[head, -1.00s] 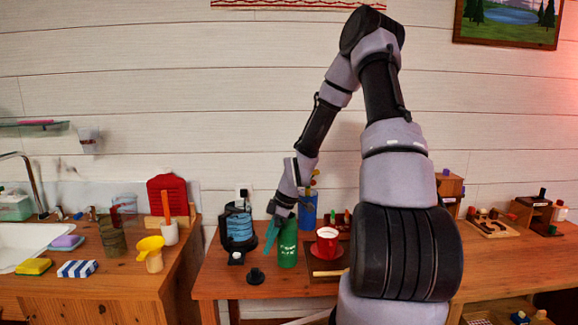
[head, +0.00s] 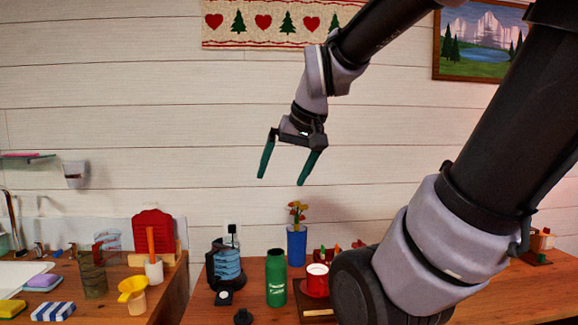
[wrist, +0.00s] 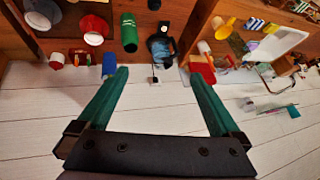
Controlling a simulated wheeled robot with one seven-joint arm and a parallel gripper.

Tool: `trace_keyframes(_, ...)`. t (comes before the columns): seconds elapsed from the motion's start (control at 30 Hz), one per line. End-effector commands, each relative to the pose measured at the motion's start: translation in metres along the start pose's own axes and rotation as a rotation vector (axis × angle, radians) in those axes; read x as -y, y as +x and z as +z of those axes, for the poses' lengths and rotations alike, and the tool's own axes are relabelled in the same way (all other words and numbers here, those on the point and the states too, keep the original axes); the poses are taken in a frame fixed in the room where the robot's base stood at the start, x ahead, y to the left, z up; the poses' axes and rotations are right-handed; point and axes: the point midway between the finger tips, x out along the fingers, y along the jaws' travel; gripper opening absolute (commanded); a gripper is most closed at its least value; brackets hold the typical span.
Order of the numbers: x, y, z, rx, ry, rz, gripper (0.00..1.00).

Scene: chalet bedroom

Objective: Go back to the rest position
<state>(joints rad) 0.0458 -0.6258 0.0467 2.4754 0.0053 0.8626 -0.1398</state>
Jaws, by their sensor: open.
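My gripper (head: 288,170) is open and empty, raised in front of the plank wall above the desk. Its two green fingers point down and are spread apart. They also show in the wrist view (wrist: 158,95) with nothing between them. Below it on the desk, a green bottle (head: 276,278) stands upright, apart from the fingers. A blue vase (head: 297,246) with flowers stands behind the bottle.
The desk (head: 490,295) also holds a dark blue-banded jug (head: 228,265), a black cap (head: 243,316) and a red cup (head: 316,283). A counter with a yellow funnel (head: 132,289) and sponges is at left. The wall area around the gripper is clear.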

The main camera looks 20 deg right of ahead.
Motion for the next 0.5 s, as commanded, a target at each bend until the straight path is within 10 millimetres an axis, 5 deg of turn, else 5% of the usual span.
trace_keyframes(0.2, 0.001, -0.029, 0.017, -0.039, 0.143, -0.054, 1.0)
trace_keyframes(0.5, 0.001, -0.031, 0.018, -0.039, 0.157, -0.057, 1.0)
